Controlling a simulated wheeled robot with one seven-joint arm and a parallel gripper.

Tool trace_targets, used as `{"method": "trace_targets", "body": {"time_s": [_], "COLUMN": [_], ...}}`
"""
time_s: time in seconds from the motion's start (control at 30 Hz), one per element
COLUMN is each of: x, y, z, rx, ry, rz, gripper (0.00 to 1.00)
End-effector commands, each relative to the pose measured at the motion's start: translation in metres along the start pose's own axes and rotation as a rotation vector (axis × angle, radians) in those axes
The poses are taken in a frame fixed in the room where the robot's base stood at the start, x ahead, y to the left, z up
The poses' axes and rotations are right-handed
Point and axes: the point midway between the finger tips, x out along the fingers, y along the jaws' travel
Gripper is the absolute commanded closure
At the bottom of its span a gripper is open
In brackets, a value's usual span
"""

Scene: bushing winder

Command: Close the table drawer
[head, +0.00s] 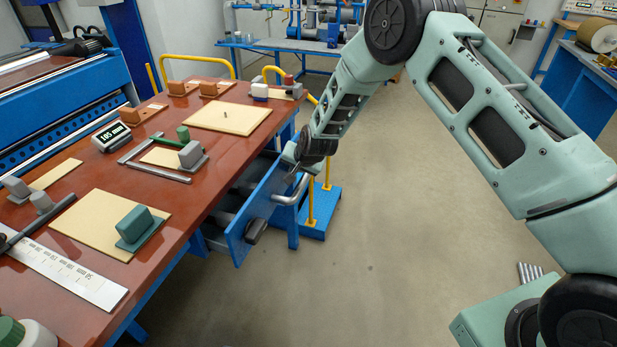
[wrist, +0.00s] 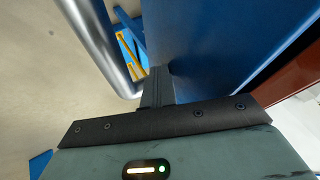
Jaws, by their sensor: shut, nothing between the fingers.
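The blue table drawer (head: 250,222) stands pulled out from under the brown-topped table (head: 205,197), with dark objects partly visible inside. Its grey metal handle (head: 294,192) sticks out from the drawer front. My gripper (head: 292,174) is at the drawer front near the far end of the handle. In the wrist view, my gripper (wrist: 157,88) is shut and empty, with the handle (wrist: 104,45) to its left and the blue drawer front (wrist: 225,45) to its right. I cannot tell whether the fingertips touch the drawer.
A blue step platform (head: 318,215) with yellow rails (head: 310,197) stands just beyond the drawer. The tabletop holds several blocks, boards and a steel ruler (head: 68,272). The grey floor (head: 400,240) right of the drawer is clear.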

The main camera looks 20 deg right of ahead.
Motion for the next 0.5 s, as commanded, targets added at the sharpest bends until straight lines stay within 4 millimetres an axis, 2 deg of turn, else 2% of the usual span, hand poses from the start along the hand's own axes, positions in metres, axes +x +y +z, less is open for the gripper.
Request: {"method": "trace_targets", "body": {"time_s": [0.2, 0.5], "x": [0.013, 0.017], "y": [-0.022, -0.031], "z": [0.0, 0.0], "rx": [-0.003, 0.0], "ry": [0.002, 0.0], "rz": [-0.002, 0.001], "gripper": [1.0, 1.0]}}
